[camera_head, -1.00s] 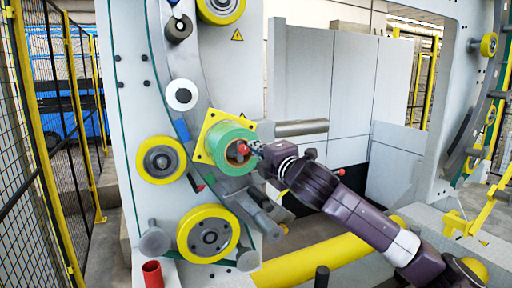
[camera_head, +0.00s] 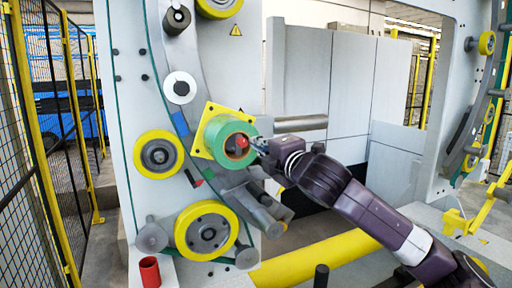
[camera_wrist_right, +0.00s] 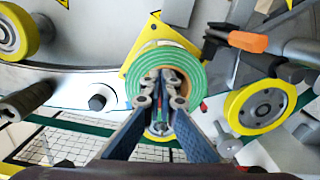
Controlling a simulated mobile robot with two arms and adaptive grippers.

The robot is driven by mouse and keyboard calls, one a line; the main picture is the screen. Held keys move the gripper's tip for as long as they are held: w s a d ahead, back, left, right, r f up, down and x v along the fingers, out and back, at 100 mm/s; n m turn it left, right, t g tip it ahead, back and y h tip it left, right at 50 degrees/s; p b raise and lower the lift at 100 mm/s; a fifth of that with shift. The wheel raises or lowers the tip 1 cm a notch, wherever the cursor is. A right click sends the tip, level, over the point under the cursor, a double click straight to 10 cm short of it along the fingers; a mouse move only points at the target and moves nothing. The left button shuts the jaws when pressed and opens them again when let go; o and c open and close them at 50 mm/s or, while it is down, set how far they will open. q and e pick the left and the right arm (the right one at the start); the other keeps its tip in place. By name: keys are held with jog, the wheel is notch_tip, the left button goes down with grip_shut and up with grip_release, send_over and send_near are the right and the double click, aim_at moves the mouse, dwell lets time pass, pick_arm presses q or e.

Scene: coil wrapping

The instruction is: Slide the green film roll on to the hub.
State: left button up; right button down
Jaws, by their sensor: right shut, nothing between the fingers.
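The green film roll (camera_head: 220,130) sits against the square yellow plate (camera_head: 207,113) on the machine's upright panel. A red-tipped end (camera_head: 242,142) shows in the roll's bore; the rest of the hub is hidden. My right gripper (camera_head: 257,146) is at the roll's outer face, near the bore, shut with nothing held. In the right wrist view the roll (camera_wrist_right: 193,62) is a green ring behind the fingertips (camera_wrist_right: 162,78), which cover its centre. I cannot tell whether the fingers touch the roll. My left gripper is not in view.
Yellow wheels (camera_head: 159,155) and (camera_head: 207,231) stand out from the panel left of and below the roll. A grey roller (camera_head: 300,123) lies just right of it. A red cylinder (camera_head: 150,269) stands at the bottom left. Wire fencing (camera_head: 65,130) closes the left side.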

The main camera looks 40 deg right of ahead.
jog(key=v, duration=0.7)
jog(key=shift+s, duration=0.1)
dwell(0.5)
